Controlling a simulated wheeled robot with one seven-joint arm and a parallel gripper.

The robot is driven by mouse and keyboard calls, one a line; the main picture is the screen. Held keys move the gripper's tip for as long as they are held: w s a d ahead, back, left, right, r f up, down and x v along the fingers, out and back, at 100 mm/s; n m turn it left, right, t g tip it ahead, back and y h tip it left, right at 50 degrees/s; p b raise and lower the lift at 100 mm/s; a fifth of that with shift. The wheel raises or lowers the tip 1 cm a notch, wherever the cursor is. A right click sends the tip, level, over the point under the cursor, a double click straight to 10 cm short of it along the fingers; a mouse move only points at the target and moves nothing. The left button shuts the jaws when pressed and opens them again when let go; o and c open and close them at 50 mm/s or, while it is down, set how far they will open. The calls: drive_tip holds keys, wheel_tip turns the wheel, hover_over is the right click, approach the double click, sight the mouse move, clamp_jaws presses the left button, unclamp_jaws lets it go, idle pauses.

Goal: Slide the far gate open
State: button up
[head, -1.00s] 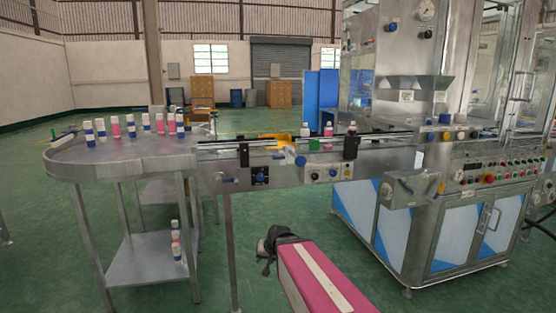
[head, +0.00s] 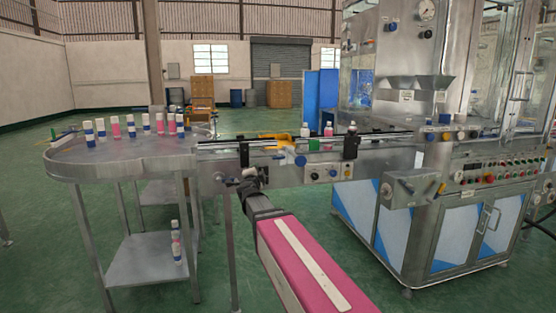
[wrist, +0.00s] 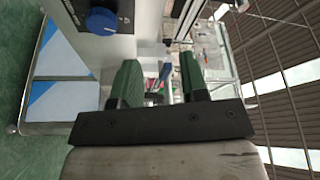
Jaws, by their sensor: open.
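The conveyor (head: 285,175) runs from the round table to the machine. Two black upright blocks stand on its near side, a left one (head: 244,154) and a right one (head: 351,147). A green block (head: 314,145) and a blue knob (head: 300,160) sit between them. I cannot tell which part is the far gate. My gripper (head: 250,175) is in front of the conveyor's left part, below the left black block. In the wrist view its green-padded fingers (wrist: 160,78) are apart with nothing held. Small blurred parts show beyond the gap, and a blue knob (wrist: 102,20) is on a panel beside them.
The round steel table (head: 130,160) at left carries several bottles. Two bottles (head: 328,130) stand on the conveyor near the green block. The large machine (head: 420,190) with blue-and-white panels stands at right. An orange part (head: 280,138) is over the belt. Green floor lies open in front.

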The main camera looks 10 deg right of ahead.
sight(277, 158)
drive_tip(key=s+d+r+m+g+h, duration=0.25)
drive_tip(key=m+g+h, duration=0.25)
drive_tip(key=m+h, duration=0.3)
drive_tip(key=shift+m+y, duration=0.5)
drive_tip(key=shift+y, duration=0.2)
drive_tip(key=x, duration=1.2)
drive_tip(key=shift+d+r, duration=0.1)
drive_tip(key=shift+r, duration=0.2)
drive_tip(key=shift+s, duration=0.15)
clamp_jaws()
